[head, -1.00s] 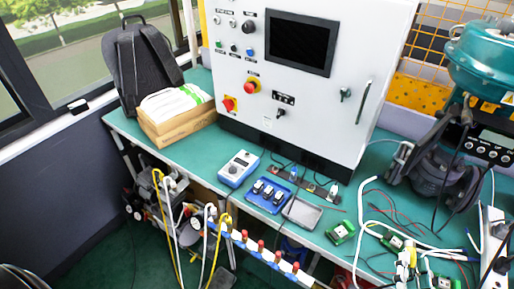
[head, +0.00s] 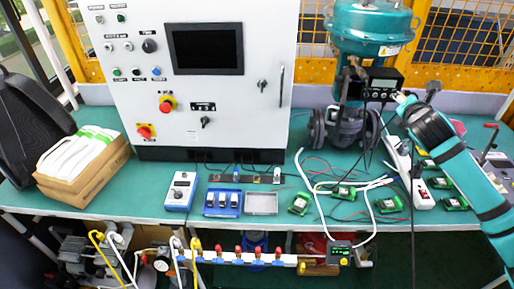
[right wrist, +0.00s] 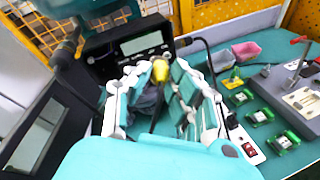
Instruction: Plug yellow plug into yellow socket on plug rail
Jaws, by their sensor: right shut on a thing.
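The yellow plug (right wrist: 160,70) shows in the right wrist view between the fingers of my right gripper (right wrist: 160,88), which is shut on it. A dark cable runs from the plug between the fingers. In the head view my right gripper (head: 401,98) is raised at the right, beside the black display box of the teal valve; the plug is too small there to make out clearly. The plug rail (head: 222,178) is a low dark strip on the table before the cabinet. A small yellow spot on it looks like the yellow socket (head: 256,179). My left gripper is not in view.
The teal valve unit (head: 368,30) with its display box (head: 384,84) stands close to my right gripper. A white power strip (head: 421,190), green boards (head: 300,204) and loose cables cover the right table. A blue tray (head: 222,203) and grey tray (head: 262,203) lie before the rail.

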